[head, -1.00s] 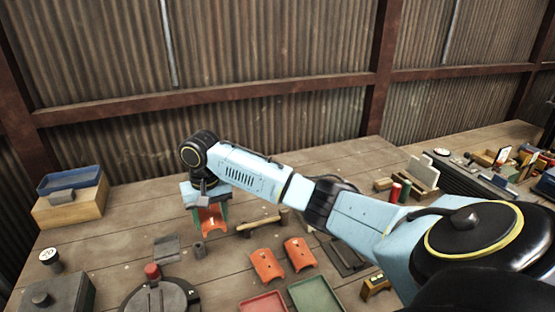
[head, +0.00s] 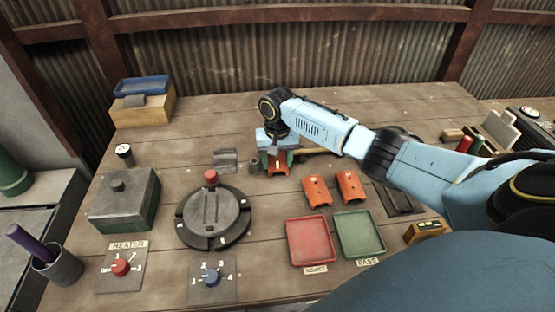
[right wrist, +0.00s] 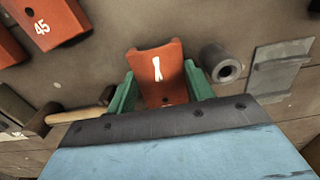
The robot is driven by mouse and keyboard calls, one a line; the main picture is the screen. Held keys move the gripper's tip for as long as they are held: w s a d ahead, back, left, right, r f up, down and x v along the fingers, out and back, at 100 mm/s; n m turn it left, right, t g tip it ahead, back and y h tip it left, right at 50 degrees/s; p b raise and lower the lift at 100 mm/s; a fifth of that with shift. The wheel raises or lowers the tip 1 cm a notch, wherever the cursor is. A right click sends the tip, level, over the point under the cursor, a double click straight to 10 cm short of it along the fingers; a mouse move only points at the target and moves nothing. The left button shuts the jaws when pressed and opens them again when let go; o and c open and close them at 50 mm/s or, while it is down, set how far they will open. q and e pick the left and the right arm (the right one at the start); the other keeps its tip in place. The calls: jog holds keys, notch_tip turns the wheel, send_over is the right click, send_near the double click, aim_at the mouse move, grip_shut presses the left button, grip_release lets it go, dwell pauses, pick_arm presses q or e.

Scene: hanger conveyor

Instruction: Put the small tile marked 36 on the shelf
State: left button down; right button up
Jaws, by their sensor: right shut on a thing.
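My right gripper (head: 277,160) is shut on a small orange curved tile (head: 278,170) near the middle of the table. In the right wrist view its green fingers (right wrist: 162,92) hold the tile (right wrist: 158,72) by both sides. A white mark shows on that tile but I cannot read it as 36. Whether the tile touches the table is unclear. Two more orange tiles (head: 317,191) (head: 351,187) lie to the right. One tile in the right wrist view (right wrist: 46,22) reads 45. I cannot clearly pick out a shelf. My left gripper is not in view.
A grey hollow cylinder (right wrist: 221,64) and a grey metal bracket (right wrist: 277,70) lie close beside the held tile. A wooden handle (head: 318,152) is behind it. Red (head: 310,240) and green (head: 360,233) trays, a round turntable (head: 213,216) and a blue-topped box (head: 142,107) stand around.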

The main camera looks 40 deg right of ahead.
jog(key=shift+r, duration=0.1)
jog(key=o, duration=0.7)
jog(key=shift+f, duration=0.2)
jog(key=shift+r, duration=0.15)
